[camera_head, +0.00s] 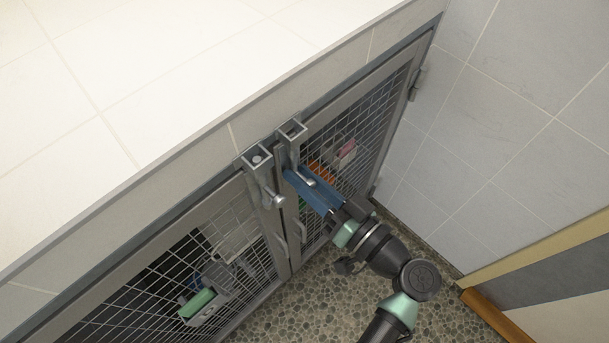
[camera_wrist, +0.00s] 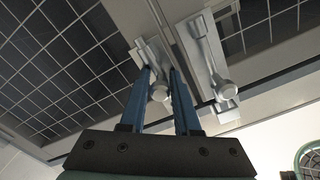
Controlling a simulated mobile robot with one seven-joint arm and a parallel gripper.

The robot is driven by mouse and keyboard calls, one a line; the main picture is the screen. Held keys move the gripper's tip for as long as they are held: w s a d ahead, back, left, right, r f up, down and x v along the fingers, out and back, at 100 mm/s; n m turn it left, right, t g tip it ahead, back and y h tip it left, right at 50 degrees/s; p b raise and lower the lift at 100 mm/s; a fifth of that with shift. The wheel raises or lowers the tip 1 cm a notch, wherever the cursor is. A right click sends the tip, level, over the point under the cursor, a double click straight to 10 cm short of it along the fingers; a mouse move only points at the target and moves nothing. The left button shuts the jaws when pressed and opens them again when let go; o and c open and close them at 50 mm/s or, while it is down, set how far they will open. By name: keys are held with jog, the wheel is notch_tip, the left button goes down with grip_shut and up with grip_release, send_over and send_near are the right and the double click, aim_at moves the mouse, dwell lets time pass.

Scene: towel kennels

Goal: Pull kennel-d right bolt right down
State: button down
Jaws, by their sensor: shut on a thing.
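Kennel-d's right bolt (camera_head: 305,181) is a grey metal slide bolt with a round knob, at the top inner corner of the right mesh door (camera_head: 350,135). My gripper (camera_head: 292,174) reaches it from the lower right, its blue fingers shut on the knob. In the wrist view the knob (camera_wrist: 159,92) sits between the two fingers, which hide part of the bolt. The keeper (camera_head: 292,129) above this bolt looks hollow, with no rod end visible in it.
The left door's bolt (camera_head: 272,198) is close beside, and a round rod end shows in its keeper (camera_head: 256,160). Pale counter (camera_head: 150,80) overhangs the doors. A tiled wall (camera_head: 510,130) stands at right. Pebbled floor (camera_head: 310,310) lies below.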

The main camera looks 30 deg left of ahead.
jog(key=c, duration=0.9)
grip_release()
jog(key=shift+f, duration=0.3)
jog(key=shift+o, duration=0.9)
jog(key=shift+r, duration=0.1)
jog(key=v, duration=1.3)
